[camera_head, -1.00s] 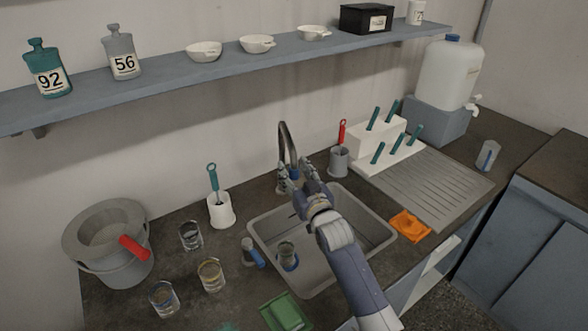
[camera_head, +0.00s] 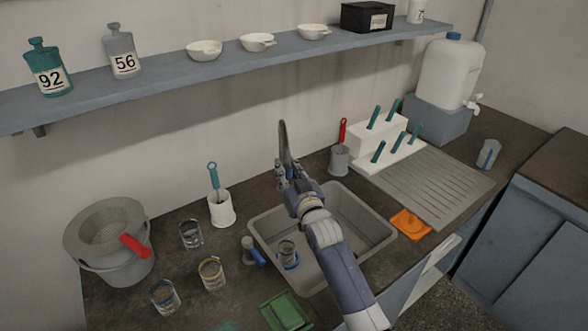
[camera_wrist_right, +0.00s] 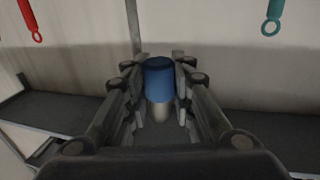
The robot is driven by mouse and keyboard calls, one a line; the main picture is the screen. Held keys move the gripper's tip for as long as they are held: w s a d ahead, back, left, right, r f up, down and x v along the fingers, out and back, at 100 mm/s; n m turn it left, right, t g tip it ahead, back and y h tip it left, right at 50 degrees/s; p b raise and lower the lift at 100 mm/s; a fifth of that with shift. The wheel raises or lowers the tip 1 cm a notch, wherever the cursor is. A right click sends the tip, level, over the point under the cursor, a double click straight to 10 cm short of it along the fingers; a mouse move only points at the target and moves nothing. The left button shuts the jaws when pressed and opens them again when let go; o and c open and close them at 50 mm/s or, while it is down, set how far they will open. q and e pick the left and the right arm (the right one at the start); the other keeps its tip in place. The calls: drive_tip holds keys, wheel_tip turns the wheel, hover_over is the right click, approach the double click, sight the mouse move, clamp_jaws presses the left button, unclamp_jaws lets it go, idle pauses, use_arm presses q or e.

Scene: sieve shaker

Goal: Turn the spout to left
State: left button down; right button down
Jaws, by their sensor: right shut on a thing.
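The metal spout (camera_head: 284,143) rises as a thin arch behind the sink (camera_head: 350,200), near the wall. It looks almost edge-on in the head view. My right gripper (camera_head: 288,174) is over the rear left part of the sink, at the spout's lower end. In the right wrist view, the fingers (camera_wrist_right: 159,72) stand on both sides of the spout's blue end piece (camera_wrist_right: 159,82), shut on it. The spout's base is hidden behind my gripper. My left gripper is not in view.
A glass (camera_head: 288,254) stands in the sink. More glasses (camera_head: 211,273) and a bucket (camera_head: 118,262) stand left of it. A white brush holder (camera_head: 220,208) and a grey cup (camera_head: 339,160) flank the spout. A shelf (camera_head: 160,85) runs above.

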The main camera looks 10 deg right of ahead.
drive_tip(key=shift+a, duration=0.45)
drive_tip(key=c, duration=1.4)
unclamp_jaws()
drive_tip(key=shift+f, duration=0.1)
drive_tip(key=shift+o, duration=0.2)
drive_tip(key=shift+a, duration=0.1)
drive_tip(key=shift+s+d, duration=0.2)
drive_tip(key=shift+s, duration=0.2)
drive_tip(key=s+d, duration=0.1)
drive_tip(key=s, duration=1)
drive_tip(key=shift+d, duration=0.2)
